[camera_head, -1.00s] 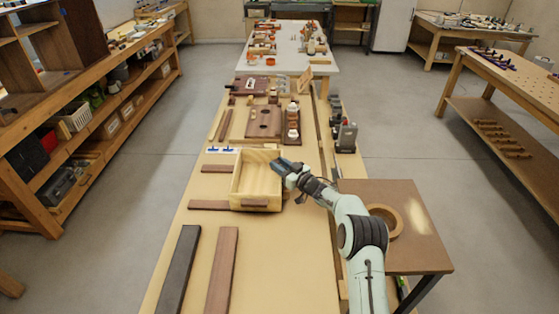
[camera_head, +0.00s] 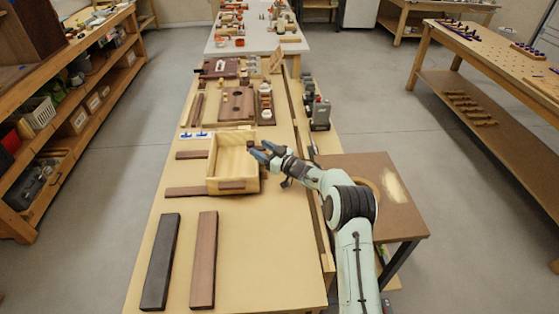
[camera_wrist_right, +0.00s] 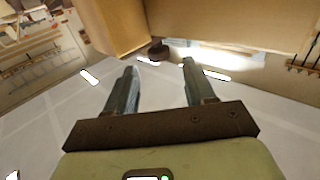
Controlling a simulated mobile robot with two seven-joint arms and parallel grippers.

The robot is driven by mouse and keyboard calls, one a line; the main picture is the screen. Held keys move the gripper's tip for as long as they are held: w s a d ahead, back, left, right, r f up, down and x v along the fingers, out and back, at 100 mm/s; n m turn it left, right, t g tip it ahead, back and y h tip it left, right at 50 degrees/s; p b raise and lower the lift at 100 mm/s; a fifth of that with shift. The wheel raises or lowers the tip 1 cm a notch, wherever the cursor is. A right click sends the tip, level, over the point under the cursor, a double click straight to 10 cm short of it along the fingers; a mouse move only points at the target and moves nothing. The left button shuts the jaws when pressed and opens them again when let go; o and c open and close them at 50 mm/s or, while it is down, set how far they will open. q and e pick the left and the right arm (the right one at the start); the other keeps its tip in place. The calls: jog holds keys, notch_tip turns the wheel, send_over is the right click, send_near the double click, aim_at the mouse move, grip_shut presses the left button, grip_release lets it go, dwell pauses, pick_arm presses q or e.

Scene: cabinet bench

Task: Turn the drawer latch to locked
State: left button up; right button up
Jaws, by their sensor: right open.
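A light wooden open-topped drawer box (camera_head: 213,166) stands on the bench in the head view. My right gripper (camera_head: 256,150) is by the box's back right corner. Its two fingers are apart with nothing seen between them. In the right wrist view, my right gripper (camera_wrist_right: 157,75) is also open, and a small dark round knob (camera_wrist_right: 158,50), possibly the latch, lies just beyond the fingertips, below a wooden edge. The knob and the fingers look apart. Whether the latch is turned cannot be told. My left gripper is not in view.
Dark wooden strips (camera_head: 203,258) lie on the bench in front of and left of the box. A brown board with fittings (camera_head: 236,104) lies behind it. A brown side table (camera_head: 395,205) stands at the right.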

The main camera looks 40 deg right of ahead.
jog(key=s+d+b, duration=0.1)
jog(key=s, duration=0.9)
